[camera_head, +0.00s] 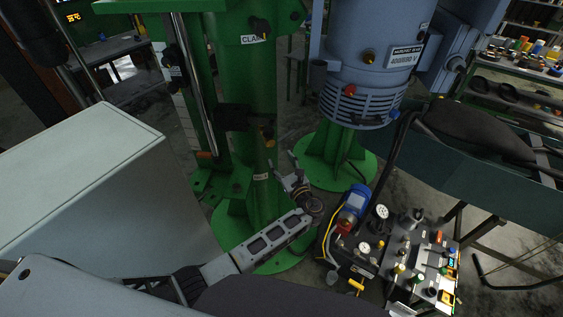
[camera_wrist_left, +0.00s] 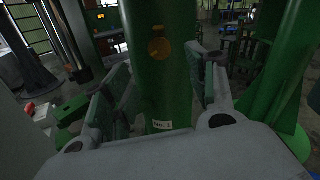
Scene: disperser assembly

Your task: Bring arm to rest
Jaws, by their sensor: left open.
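My left arm (camera_head: 262,242) reaches in from the lower left. My left gripper (camera_head: 284,178) is beside the lower part of a green column (camera_head: 238,75) of the disperser stand. In the left wrist view the left gripper (camera_wrist_left: 162,92) is open, with one finger on each side of the green column (camera_wrist_left: 155,85). The column carries an orange knob (camera_wrist_left: 159,47) and a small white label (camera_wrist_left: 162,124). Whether the fingers touch the column cannot be told. My right gripper is not in view.
A grey-blue motor (camera_head: 365,60) stands behind to the right on a green round base (camera_head: 335,160). A control unit with gauges (camera_head: 400,255) is right of my left arm. A pale cabinet (camera_head: 75,175) fills the left side. A bench with bottles (camera_head: 525,70) is at far right.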

